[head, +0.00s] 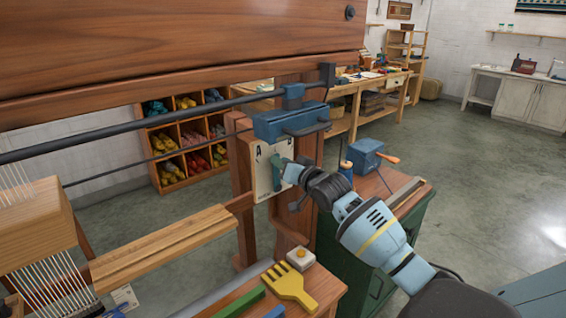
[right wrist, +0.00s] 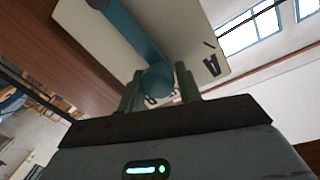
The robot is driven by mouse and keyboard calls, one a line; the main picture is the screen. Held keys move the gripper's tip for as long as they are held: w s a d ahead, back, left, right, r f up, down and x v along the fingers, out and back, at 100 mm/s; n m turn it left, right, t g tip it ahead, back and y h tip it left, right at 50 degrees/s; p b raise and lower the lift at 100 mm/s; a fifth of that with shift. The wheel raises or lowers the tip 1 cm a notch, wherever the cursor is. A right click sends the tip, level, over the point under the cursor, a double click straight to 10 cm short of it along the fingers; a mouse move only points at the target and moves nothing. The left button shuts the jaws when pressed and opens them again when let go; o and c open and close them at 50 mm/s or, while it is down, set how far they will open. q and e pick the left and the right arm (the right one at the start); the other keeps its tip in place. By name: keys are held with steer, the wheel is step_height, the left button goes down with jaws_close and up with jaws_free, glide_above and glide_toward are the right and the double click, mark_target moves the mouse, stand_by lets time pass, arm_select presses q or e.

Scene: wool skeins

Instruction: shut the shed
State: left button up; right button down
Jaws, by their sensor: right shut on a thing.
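A loom fills the left side of the head view. A cream plate (head: 261,181) marked "A" is fixed to its wooden post, below a blue housing. A teal lever (head: 276,172) stands in front of the plate. My right gripper (head: 290,174) is at the lever. In the right wrist view, its fingers (right wrist: 160,85) are shut on the lever's round end (right wrist: 157,81). The plate (right wrist: 195,30) lies behind, with "A" to the right and a second letter partly hidden. White warp threads (head: 52,283) show at lower left; their shed opening is unclear. My left gripper is out of view.
A yellow comb (head: 290,286) and a white block with a button (head: 300,259) lie on the bench in front. A green cabinet (head: 345,257) with a blue winder (head: 367,156) stands close beside my right arm. Cubbies of skeins (head: 160,145) stand behind. Floor is open at right.

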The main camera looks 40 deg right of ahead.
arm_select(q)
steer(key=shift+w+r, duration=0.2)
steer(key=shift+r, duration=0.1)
arm_select(e)
steer(key=shift+d+f, duration=0.15)
steer(key=shift+d, duration=0.15)
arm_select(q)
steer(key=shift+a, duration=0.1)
arm_select(e)
steer(key=shift+f+m, duration=0.1)
steer(key=shift+m, duration=0.2)
steer(key=c, duration=1.1)
jaws_free()
steer(key=shift+o, duration=0.2)
steer(key=shift+s, duration=0.1)
steer(key=shift+s+r, duration=0.2)
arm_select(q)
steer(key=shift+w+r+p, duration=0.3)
arm_select(e)
steer(key=s, duration=0.7)
steer(key=shift+r, duration=0.2)
